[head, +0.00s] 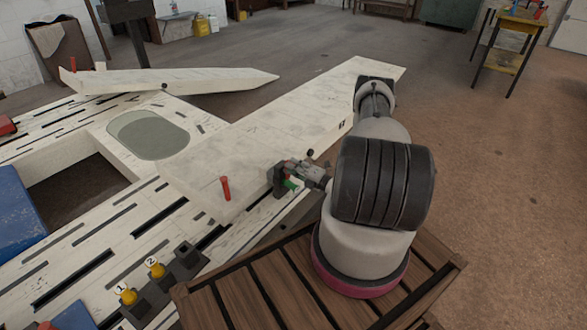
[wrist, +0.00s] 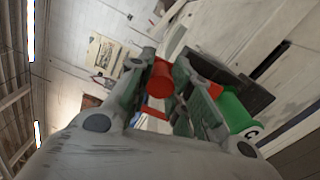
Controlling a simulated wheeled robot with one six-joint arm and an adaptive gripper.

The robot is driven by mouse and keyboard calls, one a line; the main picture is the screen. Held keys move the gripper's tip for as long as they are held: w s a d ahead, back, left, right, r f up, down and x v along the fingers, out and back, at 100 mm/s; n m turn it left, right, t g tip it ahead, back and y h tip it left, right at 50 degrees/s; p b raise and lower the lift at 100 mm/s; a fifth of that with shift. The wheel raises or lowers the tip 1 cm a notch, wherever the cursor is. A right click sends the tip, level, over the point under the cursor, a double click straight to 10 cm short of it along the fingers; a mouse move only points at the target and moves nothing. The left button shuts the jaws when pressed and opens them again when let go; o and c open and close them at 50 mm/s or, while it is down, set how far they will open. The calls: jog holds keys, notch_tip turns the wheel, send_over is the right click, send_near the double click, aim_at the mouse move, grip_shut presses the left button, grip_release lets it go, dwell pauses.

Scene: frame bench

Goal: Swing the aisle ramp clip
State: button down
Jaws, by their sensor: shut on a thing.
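The long pale ramp board (head: 290,115) lies across the bench and reaches towards the aisle. At its near side edge is a dark clip block (head: 278,179) with a green part beside it. In the wrist view the green cylinder (wrist: 238,110), marked C, lies just outside one finger. My gripper (head: 298,175) is at this clip, and its fingers (wrist: 172,92) are shut on it. A red cylindrical part (wrist: 159,80) shows between the fingers. The fingers hide most of the grasp, and I cannot tell how far the clip is turned.
A red pin (head: 225,188) stands on the ramp. Yellow knobs marked 1 (head: 127,295) and 2 (head: 155,267) sit on dark blocks on the slotted bench. A second pale board (head: 180,80) lies behind. A slatted wooden platform (head: 265,285) is below my arm.

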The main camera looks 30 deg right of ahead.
dwell(0.4)
jog(key=c, duration=1.3)
grip_release()
jog(key=shift+o, duration=0.2)
jog(key=v, duration=1.2)
